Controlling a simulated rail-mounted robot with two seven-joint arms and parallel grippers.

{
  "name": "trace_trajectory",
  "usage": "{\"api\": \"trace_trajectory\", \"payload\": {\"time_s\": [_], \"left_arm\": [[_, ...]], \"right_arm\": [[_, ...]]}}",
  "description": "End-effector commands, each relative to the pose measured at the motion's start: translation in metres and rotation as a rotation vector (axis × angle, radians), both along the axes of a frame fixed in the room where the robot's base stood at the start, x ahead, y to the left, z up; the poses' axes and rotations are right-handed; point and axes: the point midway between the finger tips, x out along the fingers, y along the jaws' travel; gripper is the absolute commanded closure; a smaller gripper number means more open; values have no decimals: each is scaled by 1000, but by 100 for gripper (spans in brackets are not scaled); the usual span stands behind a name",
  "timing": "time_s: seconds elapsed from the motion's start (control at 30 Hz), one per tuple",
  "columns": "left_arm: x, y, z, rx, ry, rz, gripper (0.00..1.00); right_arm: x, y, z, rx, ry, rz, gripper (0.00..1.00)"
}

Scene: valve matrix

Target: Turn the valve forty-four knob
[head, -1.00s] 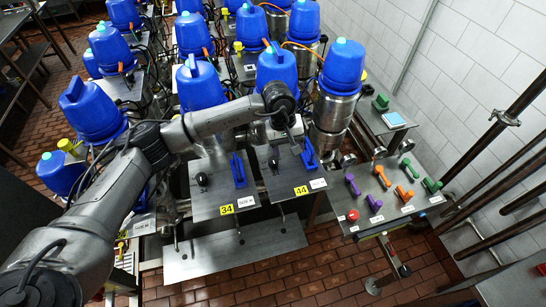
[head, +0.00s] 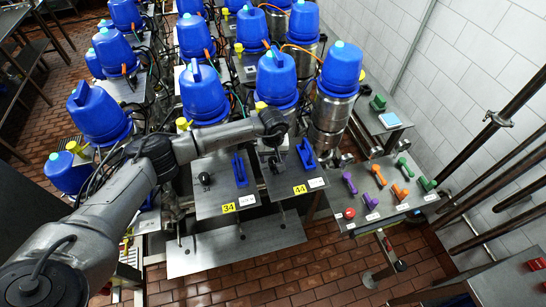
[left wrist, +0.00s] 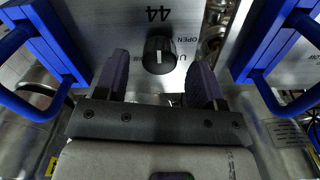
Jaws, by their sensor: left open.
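The valve 44 knob (left wrist: 160,55) is black and round with a white pointer line, on a metal plate marked 44 and OPEN. In the left wrist view it sits between the two fingers of my left gripper (left wrist: 160,68), with a gap on each side. The fingers are spread and do not appear to touch it. In the head view my left gripper (head: 272,152) hangs over the valve 44 panel (head: 285,188) and mostly hides the knob. My right gripper is not in view.
Blue handles flank the knob: one on the left (left wrist: 40,55) and one on the right (left wrist: 275,50) in the wrist view. The valve 34 panel (head: 222,195) is to the left. A panel with coloured handles (head: 385,188) stands to the right. Blue-topped valves (head: 276,78) stand behind.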

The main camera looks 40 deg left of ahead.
Motion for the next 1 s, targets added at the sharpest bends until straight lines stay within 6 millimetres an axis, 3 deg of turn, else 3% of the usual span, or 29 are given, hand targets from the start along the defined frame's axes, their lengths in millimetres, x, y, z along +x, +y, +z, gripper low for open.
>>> {"api": "trace_trajectory", "payload": {"time_s": [0.23, 0.6, 1.0], "left_arm": [[0, 0, -17, -1, 1, -1, 37], [0, 0, -20, -1, -1, -1, 37], [0, 0, -20, 0, -1, -1, 76]], "right_arm": [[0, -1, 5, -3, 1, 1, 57], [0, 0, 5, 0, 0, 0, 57], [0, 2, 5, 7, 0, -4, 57]]}}
